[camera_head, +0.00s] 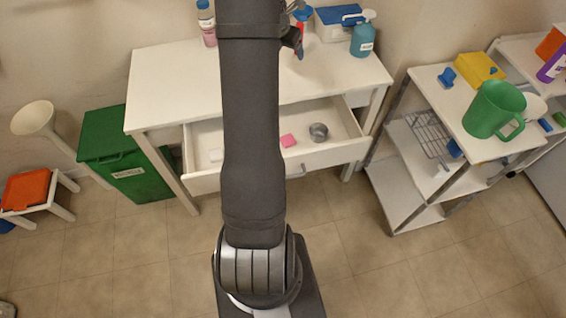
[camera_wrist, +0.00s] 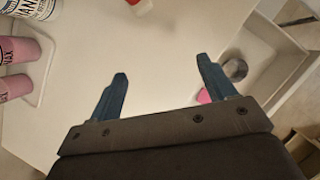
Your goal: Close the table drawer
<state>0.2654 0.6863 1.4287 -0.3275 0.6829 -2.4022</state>
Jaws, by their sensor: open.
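The white table (camera_head: 155,85) stands against the wall in the head view. Its drawer (camera_head: 345,152) is pulled out at the front, with a pink item (camera_head: 288,141) and a small metal cup (camera_head: 318,132) inside. My arm hides the drawer's middle-left part. In the wrist view the drawer (camera_wrist: 285,50) shows at the right, beyond the tabletop (camera_wrist: 165,60). My gripper (camera_wrist: 160,90) is open and empty over the tabletop, with its two blue fingers apart. In the head view my gripper is mostly hidden behind my arm.
On the tabletop stand a pink bottle (camera_head: 208,28), a teal spray bottle (camera_head: 362,40) and a blue-and-white box (camera_head: 335,22). A green bin (camera_head: 115,150) is left of the table. A white shelf cart (camera_head: 400,165) with a green pitcher (camera_head: 490,110) is at the right. The floor in front is clear.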

